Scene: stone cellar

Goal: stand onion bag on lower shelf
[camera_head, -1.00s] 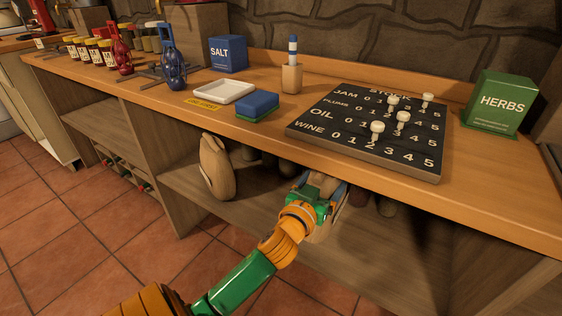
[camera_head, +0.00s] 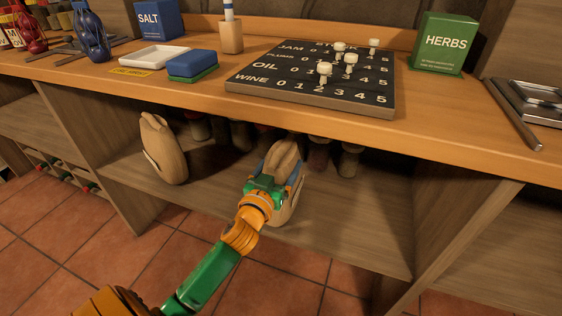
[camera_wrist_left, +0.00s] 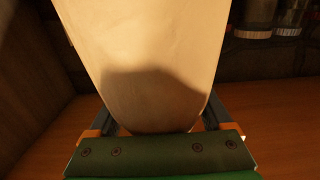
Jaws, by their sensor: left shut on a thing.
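The onion bag (camera_head: 286,153) is a pale tan sack with no readable label in view. My left gripper (camera_head: 273,180) is shut on it, with a finger on either side. The bag is roughly upright at the front of the lower shelf (camera_head: 345,228), below the counter's edge. I cannot tell whether its base touches the shelf. In the left wrist view the bag (camera_wrist_left: 150,55) fills the middle between the fingers. A second, similar tan bag (camera_head: 163,150) stands on the lower shelf to the left, leaning slightly. My right gripper is not in view.
Several dark jars or bottles, one of them a jar (camera_head: 350,160), stand behind the held bag. The counter (camera_head: 450,135) overhangs the shelf and carries a stock board (camera_head: 310,95). An upright panel (camera_head: 455,240) bounds the shelf on the right. Bare shelf lies between the bags and to the right.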

